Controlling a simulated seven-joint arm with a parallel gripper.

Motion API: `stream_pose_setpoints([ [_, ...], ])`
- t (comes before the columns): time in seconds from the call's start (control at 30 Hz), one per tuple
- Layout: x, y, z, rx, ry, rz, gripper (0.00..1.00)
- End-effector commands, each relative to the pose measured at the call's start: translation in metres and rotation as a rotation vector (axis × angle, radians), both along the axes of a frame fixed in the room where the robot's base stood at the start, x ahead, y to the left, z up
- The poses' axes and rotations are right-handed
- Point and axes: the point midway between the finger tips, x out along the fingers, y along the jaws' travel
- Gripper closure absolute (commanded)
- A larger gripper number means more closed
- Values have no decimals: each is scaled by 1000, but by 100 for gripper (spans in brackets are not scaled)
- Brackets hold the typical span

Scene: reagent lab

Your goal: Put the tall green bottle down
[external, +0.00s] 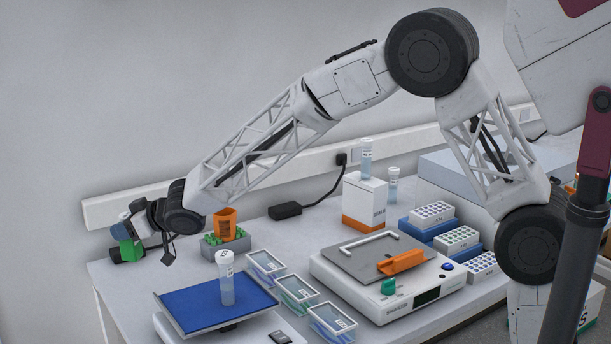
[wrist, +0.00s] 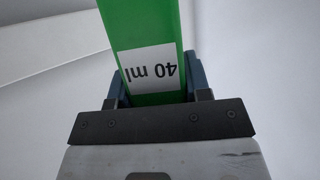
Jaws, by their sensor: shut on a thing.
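The tall green bottle (wrist: 155,35) fills the upper middle of the wrist view, with a white label reading "40 ml" upside down. My gripper (wrist: 155,85) is shut on it, with a blue-grey finger on each side. In the external view my gripper (external: 136,229) is at the far left, by the back left corner of the bench. Part of the green bottle (external: 130,251) shows just below the fingers. The bottle's far end is outside the wrist view, and I cannot tell whether it touches the bench.
Right of my gripper, an orange container (external: 225,224) stands at a grey block with green parts (external: 222,240). In front, a clear tube (external: 226,280) stands on a blue-topped device (external: 195,307).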

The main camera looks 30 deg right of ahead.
Motion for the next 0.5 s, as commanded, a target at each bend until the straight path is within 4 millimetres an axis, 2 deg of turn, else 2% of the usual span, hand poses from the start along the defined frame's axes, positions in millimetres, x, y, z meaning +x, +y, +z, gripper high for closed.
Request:
stream_pose_setpoints([
  [0.27,0,0,-4,0,1,0,79],
  [0.5,0,0,-31,-2,2,1,79],
])
